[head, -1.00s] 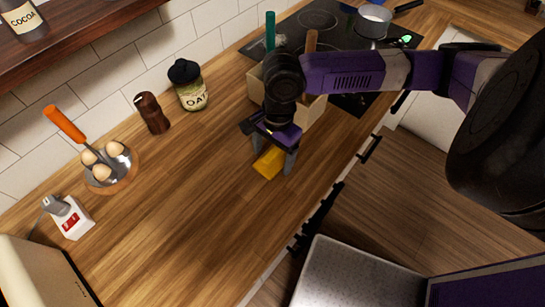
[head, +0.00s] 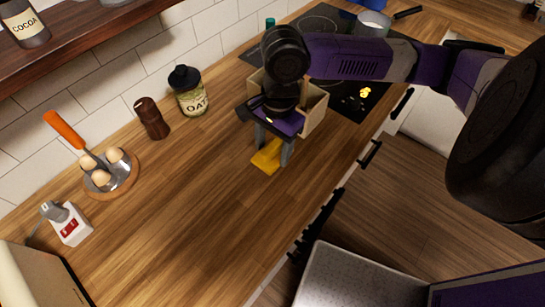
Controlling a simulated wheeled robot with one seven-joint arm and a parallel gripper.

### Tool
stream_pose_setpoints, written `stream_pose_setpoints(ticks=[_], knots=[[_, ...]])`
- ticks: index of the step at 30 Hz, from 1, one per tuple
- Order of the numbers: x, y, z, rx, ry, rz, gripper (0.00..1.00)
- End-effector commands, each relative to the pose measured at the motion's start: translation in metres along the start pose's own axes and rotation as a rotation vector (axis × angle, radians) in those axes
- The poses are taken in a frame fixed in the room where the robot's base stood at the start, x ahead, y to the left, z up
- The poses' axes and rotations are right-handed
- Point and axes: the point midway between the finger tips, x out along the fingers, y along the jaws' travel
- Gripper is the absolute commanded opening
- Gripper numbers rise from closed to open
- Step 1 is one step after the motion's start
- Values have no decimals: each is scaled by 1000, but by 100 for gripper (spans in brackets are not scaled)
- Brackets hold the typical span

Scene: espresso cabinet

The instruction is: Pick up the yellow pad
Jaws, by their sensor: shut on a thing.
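The yellow pad (head: 264,162) is low over the wooden counter, in front of the beige box. My gripper (head: 270,152) points down, with its two grey fingers at the pad. It is shut on the pad, and the pad's near end sticks out below and in front of the fingers. The rest of the pad is partly hidden by the fingers. I cannot tell whether the pad touches the counter or is a little above it.
A beige box (head: 313,115) stands right behind my gripper, beside the black hob (head: 350,98). An oat jar (head: 190,92) and a brown shaker (head: 152,119) stand by the wall. A board with eggs (head: 111,179) is at left. The counter's front middle is clear.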

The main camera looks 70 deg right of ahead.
Motion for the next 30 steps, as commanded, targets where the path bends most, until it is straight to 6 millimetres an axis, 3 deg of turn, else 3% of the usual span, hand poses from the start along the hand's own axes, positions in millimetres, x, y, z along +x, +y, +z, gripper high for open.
stream_pose_setpoints(ticks=[6,15,21,30], knots=[[-65,-1,8,-4,2,-4,17],[-124,-1,15,-1,2,-2,17],[-140,0,17,-1,0,0,17],[-141,0,17,0,0,0,17]])
